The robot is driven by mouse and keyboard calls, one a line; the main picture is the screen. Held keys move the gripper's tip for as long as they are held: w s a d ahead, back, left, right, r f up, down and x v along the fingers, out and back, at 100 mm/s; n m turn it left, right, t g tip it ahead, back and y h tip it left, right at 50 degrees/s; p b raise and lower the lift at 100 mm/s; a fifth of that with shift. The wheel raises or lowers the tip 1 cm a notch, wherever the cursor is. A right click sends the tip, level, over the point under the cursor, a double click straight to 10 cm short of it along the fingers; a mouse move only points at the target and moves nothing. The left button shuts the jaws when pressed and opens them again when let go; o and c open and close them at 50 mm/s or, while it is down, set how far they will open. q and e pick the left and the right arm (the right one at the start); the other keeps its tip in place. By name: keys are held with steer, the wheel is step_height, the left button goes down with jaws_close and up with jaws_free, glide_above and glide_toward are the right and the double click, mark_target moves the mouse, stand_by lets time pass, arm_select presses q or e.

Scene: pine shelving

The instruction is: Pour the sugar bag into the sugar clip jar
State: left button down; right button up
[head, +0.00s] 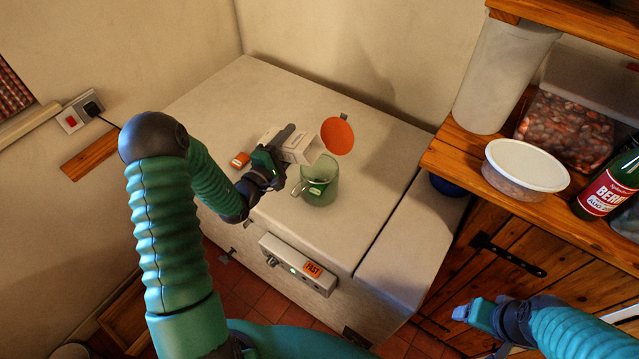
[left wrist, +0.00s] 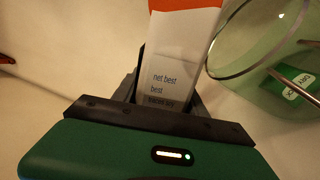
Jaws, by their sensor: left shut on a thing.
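My left gripper (head: 283,150) is shut on the sugar bag (head: 302,147), a white packet that is tilted close above the jar's far left side. In the left wrist view the bag (left wrist: 178,70) has printed text and an orange band, and its lower end is between the dark fingers (left wrist: 170,98). The sugar clip jar (head: 320,185), green-tinted glass, stands on the white top; the left wrist view shows its rim and label at right (left wrist: 270,60). An orange round lid (head: 337,136) stands up behind the jar. My right gripper (head: 474,312) is at lower right, away from both.
The jar stands on a white chest top (head: 370,190), largely clear at right. A small orange item (head: 240,159) lies left of my left gripper. Pine shelves at right hold a lidded tub (head: 525,170), a green bottle (head: 612,185) and a white container (head: 500,75).

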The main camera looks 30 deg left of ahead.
arm_select(q)
steer(key=shift+r, duration=0.1)
steer(key=shift+r+m+b, duration=0.2)
steer(key=shift+m+b, duration=0.1)
steer(key=shift+m, duration=0.2)
steer(key=shift+r, duration=0.3)
steer(key=shift+d, duration=0.1)
steer(key=shift+m, duration=0.3)
steer(key=shift+r+m+b, duration=0.2)
steer(key=shift+m+b, duration=0.2)
steer(key=shift+b, duration=0.1)
steer(key=shift+d+r, duration=0.1)
steer(key=shift+r, duration=0.2)
steer(key=shift+m, duration=0.3)
